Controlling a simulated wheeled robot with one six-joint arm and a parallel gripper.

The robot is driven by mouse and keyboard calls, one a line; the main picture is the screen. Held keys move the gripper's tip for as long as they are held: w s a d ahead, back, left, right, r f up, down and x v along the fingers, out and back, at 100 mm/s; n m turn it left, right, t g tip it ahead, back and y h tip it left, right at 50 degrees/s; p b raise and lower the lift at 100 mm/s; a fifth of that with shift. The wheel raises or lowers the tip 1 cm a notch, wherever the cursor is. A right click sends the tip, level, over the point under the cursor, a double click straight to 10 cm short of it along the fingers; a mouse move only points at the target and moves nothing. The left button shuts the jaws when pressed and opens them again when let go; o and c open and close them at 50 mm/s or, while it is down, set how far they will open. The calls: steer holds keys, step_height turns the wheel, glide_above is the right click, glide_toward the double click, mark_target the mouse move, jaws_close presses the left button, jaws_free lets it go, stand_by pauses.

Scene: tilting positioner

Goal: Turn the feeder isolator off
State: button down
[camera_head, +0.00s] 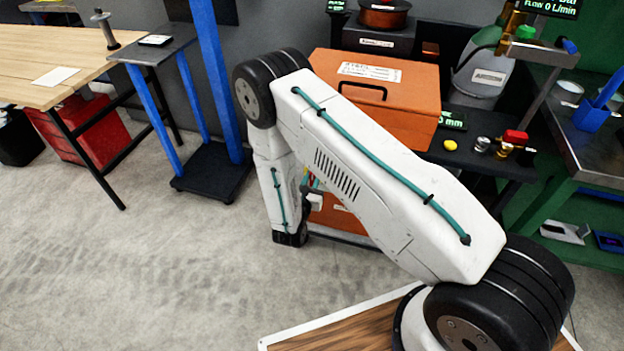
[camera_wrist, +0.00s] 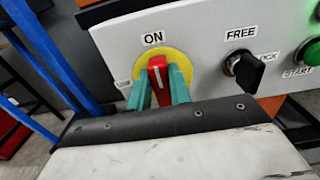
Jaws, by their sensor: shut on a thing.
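The feeder isolator is a red rotary handle (camera_wrist: 158,72) on a round yellow plate (camera_wrist: 181,62), with an ON label above it. The handle stands close to upright, its white-marked end towards ON. A small label at the plate's left is partly cut off by my finger and hard to read. My gripper (camera_wrist: 160,85) has its teal fingers on either side of the red handle and is shut on it. In the head view my own arm hides most of the gripper and the isolator.
A black selector knob (camera_wrist: 248,70) marked FREE and LOCK and a green START button (camera_wrist: 312,52) sit right of the isolator. An orange cabinet (camera_head: 400,105) stands behind my arm. A blue-legged stand (camera_head: 208,165) is left of it. Floor at the front left is clear.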

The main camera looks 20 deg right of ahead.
steer(key=shift+n, duration=0.3)
steer(key=n, duration=0.3)
steer(key=shift+w+a+f+n, duration=0.1)
steer(key=shift+w+a+n, duration=0.1)
steer(key=shift+a+n, duration=0.15)
steer(key=shift+w+a+f+n, duration=0.15)
steer(key=shift+f+n, duration=0.15)
steer(key=shift+n, duration=2)
steer(key=shift+w+a+f+n, duration=0.15)
steer(key=shift+f+n, duration=0.15)
steer(key=shift+n, duration=1.95)
steer(key=shift+w+a+f+n, duration=0.15)
steer(key=shift+f+n, duration=0.15)
steer(key=shift+n, duration=2)
steer(key=shift+s, duration=0.1)
steer(key=c, duration=1.3)
jaws_free()
